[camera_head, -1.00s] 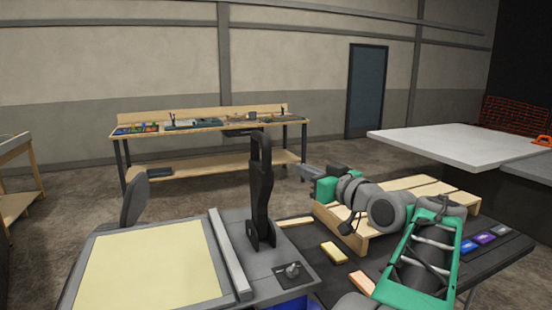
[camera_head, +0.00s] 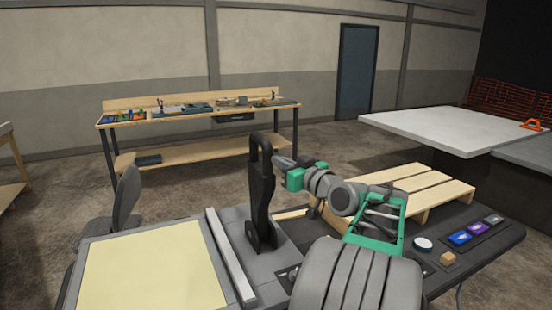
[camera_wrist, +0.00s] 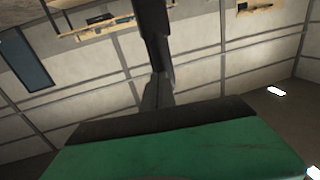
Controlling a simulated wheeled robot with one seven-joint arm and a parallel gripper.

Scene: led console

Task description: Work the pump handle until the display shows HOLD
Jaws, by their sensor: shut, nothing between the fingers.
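The pump handle (camera_head: 262,195) is a black lever with a looped top, standing nearly upright on a dark base on the grey console. My gripper (camera_head: 280,161), with green housing and grey fingers, is just right of the handle's upper part. Its fingers are shut and empty. I cannot tell whether the tips touch the handle. In the wrist view a dark upright bar, apparently the handle (camera_wrist: 153,25), rises beyond my gripper's grey fingers (camera_wrist: 158,90). No readable display shows in either view.
A pale yellow panel (camera_head: 150,275) and a grey rail (camera_head: 230,258) lie left of the handle. A wooden pallet (camera_head: 425,190) stands behind my arm. A workbench (camera_head: 200,115) stands farther back.

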